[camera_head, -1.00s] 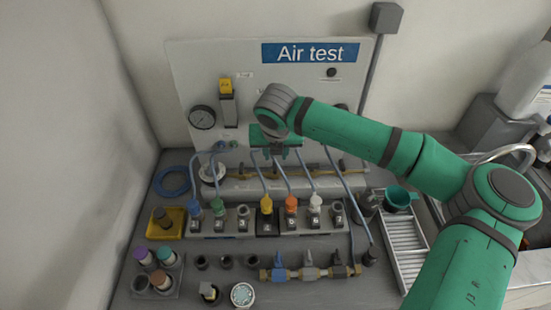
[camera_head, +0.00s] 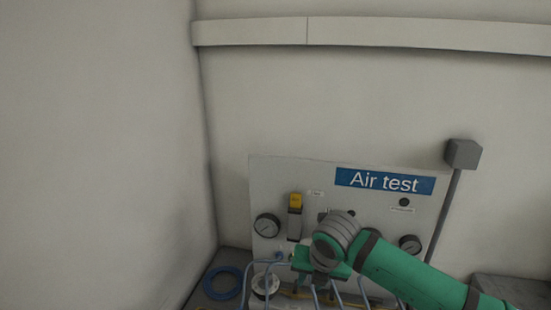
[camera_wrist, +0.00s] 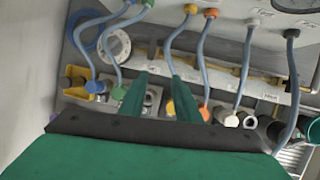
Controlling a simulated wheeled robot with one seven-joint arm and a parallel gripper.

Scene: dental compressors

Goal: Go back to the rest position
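My green arm reaches in from the lower right of the head view to my gripper (camera_head: 320,265), which hangs in front of the lower part of the air test panel (camera_head: 275,180). In the wrist view the two green fingers of my gripper (camera_wrist: 156,80) stand apart with a clear gap. Nothing is seen held between them. Beyond the fingers are blue hoses (camera_wrist: 203,55) and a row of coloured fittings. In the head view the fingertips cannot be made out.
Two gauges, left (camera_head: 267,226) and right (camera_head: 410,244), sit on the panel. A blue hose coil (camera_head: 222,283) lies at its left foot. A grey box on a post (camera_head: 463,154) stands to the right. A wall closes the left side. The bench front is out of the head view.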

